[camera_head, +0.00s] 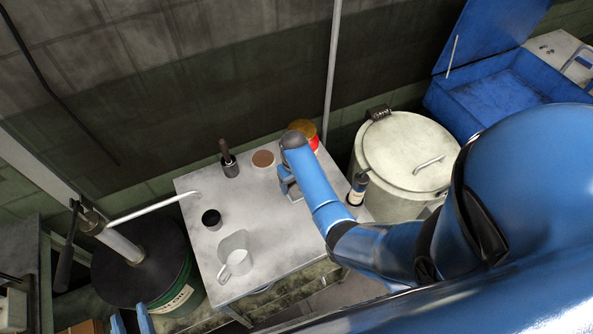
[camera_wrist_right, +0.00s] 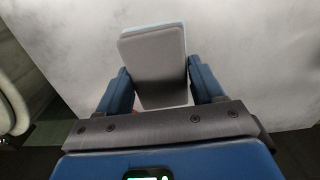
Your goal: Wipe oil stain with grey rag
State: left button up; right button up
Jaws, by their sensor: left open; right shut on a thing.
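My right gripper (camera_head: 289,188) is over the right part of the light grey metal table (camera_head: 279,234). In the right wrist view, its blue fingers are shut on a grey folded rag (camera_wrist_right: 153,60), held by its sides. The rag extends beyond the fingers over the pale tabletop; I cannot tell whether it touches. In the head view, the rag is mostly hidden by the gripper and arm. My left gripper (camera_head: 131,322) shows only as blue fingertips at the bottom left edge, open and apart from the table. I cannot make out an oil stain clearly in either view.
A drum (camera_head: 180,290) stands left, a lidded bin (camera_head: 408,150) right.

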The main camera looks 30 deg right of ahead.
jog(key=r+p, duration=0.2)
jog(key=r, duration=0.1)
jog(key=shift+a+r, duration=0.1)
jog(key=shift+a, duration=0.25)
jog(key=shift+d+r+p, duration=0.25)
jog(key=shift+r+p, duration=0.7)
jog(key=shift+r, duration=0.15)
jog(key=shift+a, duration=0.15)
